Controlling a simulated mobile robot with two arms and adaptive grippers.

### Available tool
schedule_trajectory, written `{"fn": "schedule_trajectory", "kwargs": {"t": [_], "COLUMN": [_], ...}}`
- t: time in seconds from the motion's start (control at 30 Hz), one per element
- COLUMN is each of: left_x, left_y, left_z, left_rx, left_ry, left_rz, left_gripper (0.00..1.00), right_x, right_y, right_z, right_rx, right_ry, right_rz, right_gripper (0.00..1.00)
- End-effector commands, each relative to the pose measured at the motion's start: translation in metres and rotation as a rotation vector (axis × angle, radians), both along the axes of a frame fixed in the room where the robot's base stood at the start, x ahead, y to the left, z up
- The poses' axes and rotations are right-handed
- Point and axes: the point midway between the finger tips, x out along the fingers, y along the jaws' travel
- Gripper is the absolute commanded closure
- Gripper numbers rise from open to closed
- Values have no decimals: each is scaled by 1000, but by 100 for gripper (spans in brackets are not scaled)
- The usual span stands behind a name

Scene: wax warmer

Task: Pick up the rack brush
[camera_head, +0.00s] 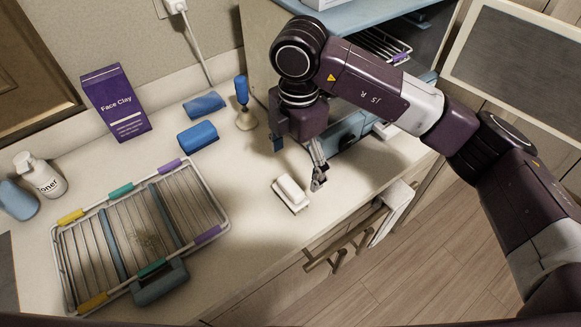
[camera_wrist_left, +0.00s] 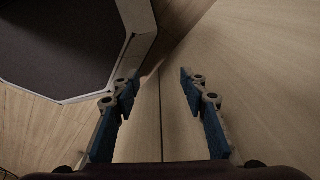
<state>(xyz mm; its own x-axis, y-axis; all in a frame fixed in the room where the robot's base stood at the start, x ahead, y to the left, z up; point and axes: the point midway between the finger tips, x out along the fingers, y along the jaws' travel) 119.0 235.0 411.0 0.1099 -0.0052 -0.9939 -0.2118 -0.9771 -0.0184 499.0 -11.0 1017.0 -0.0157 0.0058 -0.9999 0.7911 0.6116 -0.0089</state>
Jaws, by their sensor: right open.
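A small white block with a paler base (camera_head: 291,193) lies on the counter in the head view; it may be the rack brush, but its bristles cannot be made out. A blue-handled tool with a pale rounded foot (camera_head: 243,104) stands upright behind it. My right gripper (camera_head: 298,158) is open and empty. Its fingers are apart, just behind and above the white block, and I see no contact. My left gripper (camera_wrist_left: 160,88) is open and empty in the left wrist view, facing a wooden surface, and is not in the head view.
A wire rack with coloured clips (camera_head: 139,228) lies on the left of the counter. A blue open cabinet (camera_head: 352,128) is beyond my right arm. The counter's front edge is close.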

Motion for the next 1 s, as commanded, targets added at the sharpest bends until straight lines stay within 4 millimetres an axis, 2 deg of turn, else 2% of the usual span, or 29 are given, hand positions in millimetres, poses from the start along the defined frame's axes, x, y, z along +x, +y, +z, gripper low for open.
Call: {"fn": "schedule_trajectory", "kwargs": {"t": [0.03,0.1,0.17,0.4,0.5,0.63,0.8,0.93,1.0], "left_x": [10,17,12,-51,-59,-42,-7,-6,-10], "left_y": [0,0,0,3,3,2,-1,-1,0], "left_z": [2,5,7,20,29,32,34,33,33], "left_rx": [-1,-1,-1,6,7,5,-1,0,0], "left_ry": [-12,-21,-16,71,81,58,8,6,14], "left_rz": [0,0,0,-1,-2,-2,-2,-2,-2], "left_gripper": [60,60,60,60,60,60,60,60,60], "right_x": [0,0,-1,-4,-6,-5,-5,-5,-5], "right_y": [-1,-2,-2,4,8,7,7,7,7], "right_z": [-1,-7,-14,-40,-54,-72,-77,-77,-77], "right_rx": [-6,-10,-11,-9,-9,-6,-6,-6,-5], "right_ry": [0,1,1,3,3,1,-2,-2,-1], "right_rz": [-2,-4,-4,-1,-1,-3,-1,-2,-2], "right_gripper": [15,15,15,15,15,15,15,16,23]}}
